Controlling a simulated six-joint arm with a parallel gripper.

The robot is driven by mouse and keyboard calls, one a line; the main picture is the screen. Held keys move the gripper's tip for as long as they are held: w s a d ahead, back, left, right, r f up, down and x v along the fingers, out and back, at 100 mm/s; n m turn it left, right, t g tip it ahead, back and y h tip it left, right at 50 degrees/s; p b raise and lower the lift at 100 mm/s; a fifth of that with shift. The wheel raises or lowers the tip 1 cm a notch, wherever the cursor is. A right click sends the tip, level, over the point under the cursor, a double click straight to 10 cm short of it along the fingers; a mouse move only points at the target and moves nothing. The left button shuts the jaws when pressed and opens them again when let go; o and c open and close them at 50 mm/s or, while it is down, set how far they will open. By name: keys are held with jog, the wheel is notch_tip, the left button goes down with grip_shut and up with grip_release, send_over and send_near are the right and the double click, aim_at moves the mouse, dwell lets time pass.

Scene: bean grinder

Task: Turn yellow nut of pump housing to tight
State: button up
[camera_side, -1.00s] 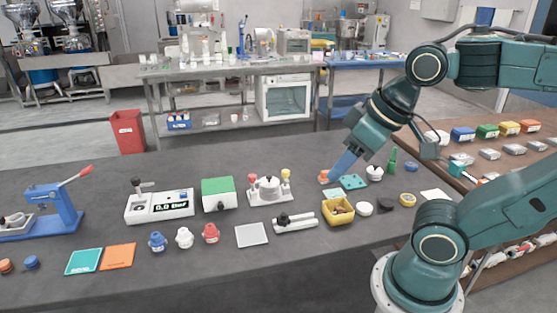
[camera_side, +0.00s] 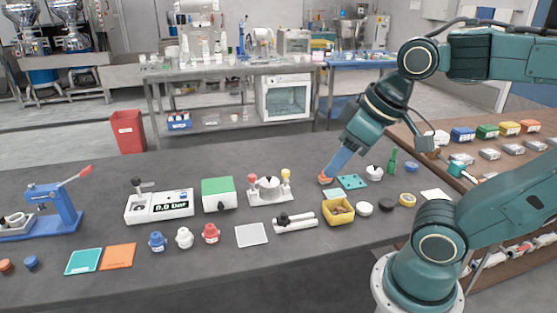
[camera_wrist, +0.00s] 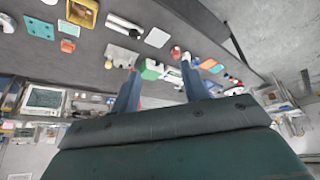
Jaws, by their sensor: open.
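The pump housing (camera_side: 269,190) is a white block with a round dark-topped middle, standing near the centre of the bench. Its yellow nut (camera_side: 286,175) stands upright on the right post, and a red nut (camera_side: 251,178) is on the left post. In the wrist view the housing (camera_wrist: 121,55) is upside down above the left finger, with the yellow nut (camera_wrist: 109,64) visible. My gripper (camera_side: 327,176) is right of the housing, apart from it, its blue fingers slanting down. In the wrist view the two fingers (camera_wrist: 160,80) are spread with nothing gripped between them.
An orange part (camera_side: 324,180) shows by my fingertips; I cannot tell whether they touch. A teal plate (camera_side: 352,182) and a white round part (camera_side: 374,173) are to the right. A yellow bin (camera_side: 338,211) is in front. A green-topped box (camera_side: 218,194) stands left of the housing.

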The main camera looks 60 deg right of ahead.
jog(key=w+d+r+n+g, duration=0.2)
jog(key=w+d+n, duration=0.15)
jog(key=w, duration=0.45)
jog(key=n+g, duration=0.3)
jog(key=n, duration=0.4)
send_over(286, 171)
notch_tip(286, 171, down, 11)
jog(key=shift+r, duration=0.15)
notch_tip(286, 171, down, 14)
jog(key=shift+r, duration=0.1)
grip_shut()
